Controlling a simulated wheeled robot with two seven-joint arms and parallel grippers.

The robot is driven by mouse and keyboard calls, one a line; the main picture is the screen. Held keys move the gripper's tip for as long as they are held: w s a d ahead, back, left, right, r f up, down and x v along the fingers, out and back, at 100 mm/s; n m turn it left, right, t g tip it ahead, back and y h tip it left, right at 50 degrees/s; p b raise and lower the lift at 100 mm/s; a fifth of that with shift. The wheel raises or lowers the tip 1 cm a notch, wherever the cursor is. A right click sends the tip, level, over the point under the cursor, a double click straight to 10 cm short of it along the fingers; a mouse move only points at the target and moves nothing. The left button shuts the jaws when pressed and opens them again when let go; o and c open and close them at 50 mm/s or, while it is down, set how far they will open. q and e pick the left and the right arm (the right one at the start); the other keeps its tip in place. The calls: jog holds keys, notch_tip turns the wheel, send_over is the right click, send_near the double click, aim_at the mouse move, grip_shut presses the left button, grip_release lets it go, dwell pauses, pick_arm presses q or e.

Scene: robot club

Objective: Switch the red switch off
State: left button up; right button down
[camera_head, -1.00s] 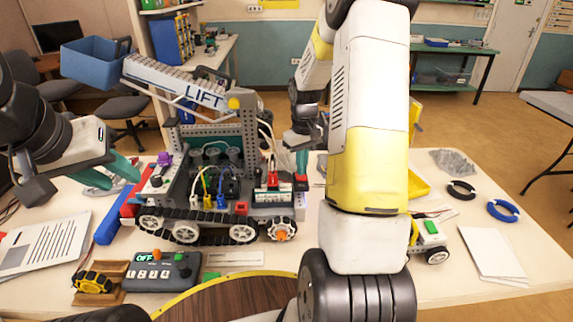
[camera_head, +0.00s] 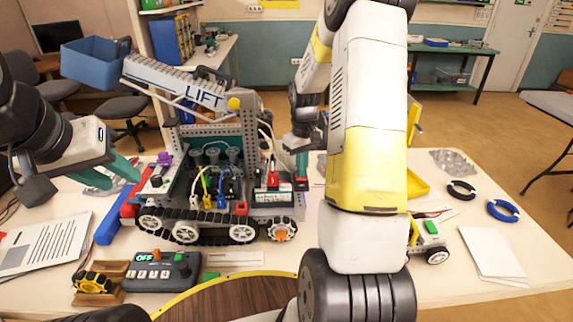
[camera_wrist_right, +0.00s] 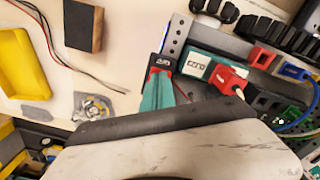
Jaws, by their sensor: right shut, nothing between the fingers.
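A small black switch housing with a red part, which I take as the red switch (camera_head: 301,183), sits at the right rear end of the tracked robot (camera_head: 215,205) on the table. In the right wrist view, the black housing (camera_wrist_right: 160,62) with white lettering lies just beyond the fingertips. My right gripper (camera_head: 301,165) points down, shut and empty, right at or just above the switch. In the wrist view its green fingers (camera_wrist_right: 158,78) partly cover the switch, so its position and any contact are unclear. My left gripper (camera_head: 115,180) is open and empty at the table's left.
A red plug (camera_wrist_right: 228,80) with a cable sits beside the switch. The LIFT arm (camera_head: 180,82) carries a blue bin (camera_head: 95,58). A grey control box (camera_head: 160,272) showing OFF stands in front. My right arm blocks the table's middle right.

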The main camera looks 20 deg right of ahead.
jog(key=shift+f, duration=0.45)
jog(key=shift+r, duration=3.55)
jog(key=s+a+r+m+t, duration=0.1)
jog(key=s+a+r+t, duration=0.1)
jog(key=s+a+r, duration=0.4)
jog(key=s+a+r+t, duration=0.1)
jog(key=s+r, duration=0.3)
jog(key=r, duration=0.4)
jog(key=s+a+r+t+y, duration=0.1)
jog(key=s+a, duration=0.2)
jog(key=s, duration=0.3)
jog(key=s+a+r+m+t+y, duration=0.1)
jog(key=s+a+r+t, duration=0.1)
jog(key=s, duration=0.5)
jog(key=shift+a+r, duration=0.2)
jog(key=shift+a, duration=0.2)
